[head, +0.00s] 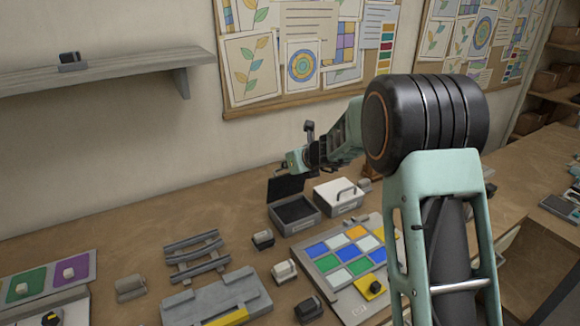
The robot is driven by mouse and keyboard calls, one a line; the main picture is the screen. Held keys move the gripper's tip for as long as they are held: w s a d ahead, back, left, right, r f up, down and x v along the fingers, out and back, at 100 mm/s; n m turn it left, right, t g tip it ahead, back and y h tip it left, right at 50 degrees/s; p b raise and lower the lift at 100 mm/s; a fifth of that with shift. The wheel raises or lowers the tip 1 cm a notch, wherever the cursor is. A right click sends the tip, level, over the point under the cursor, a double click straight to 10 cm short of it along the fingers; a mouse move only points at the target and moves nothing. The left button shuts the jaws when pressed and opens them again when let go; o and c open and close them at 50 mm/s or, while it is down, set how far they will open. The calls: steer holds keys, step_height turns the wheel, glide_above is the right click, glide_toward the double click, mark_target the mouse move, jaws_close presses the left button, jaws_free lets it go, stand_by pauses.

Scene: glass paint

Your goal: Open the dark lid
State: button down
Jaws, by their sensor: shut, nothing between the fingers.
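The dark lid (286,188) stands raised at the back edge of a small grey box (296,222), near the back of the workbench. The box's dark interior shows from above. My gripper (291,163) is just above the lid's top edge, shut with nothing in it. I cannot tell whether it touches the lid. The fingertips are small in the picture and hard to make out.
A white box with a handle (339,197) stands close to the right. A tray of coloured tiles (310,262), a grey rack (196,255) and several small blocks lie in front. A shelf (120,73) hangs on the wall.

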steer(key=shift+w+a+f+p, duration=0.15)
steer(key=shift+w+a+p, duration=0.3)
steer(key=shift+w, duration=0.25)
steer(key=shift+w+a+f+p, duration=0.15)
steer(key=shift+w+a+p, duration=0.3)
steer(key=shift+w, duration=0.3)
steer(key=shift+w+a+f+p, duration=0.15)
steer(key=shift+w+a+p, duration=0.15)
steer(key=shift+w+a, duration=0.3)
steer(key=shift+w, duration=0.1)
steer(key=shift+d, duration=0.1)
steer(key=s+d+r+p, duration=0.2)
steer(key=s+r+p, duration=0.2)
steer(key=r, duration=0.4)
steer(key=shift+d+r, duration=0.25)
steer(key=shift+d, duration=0.05)
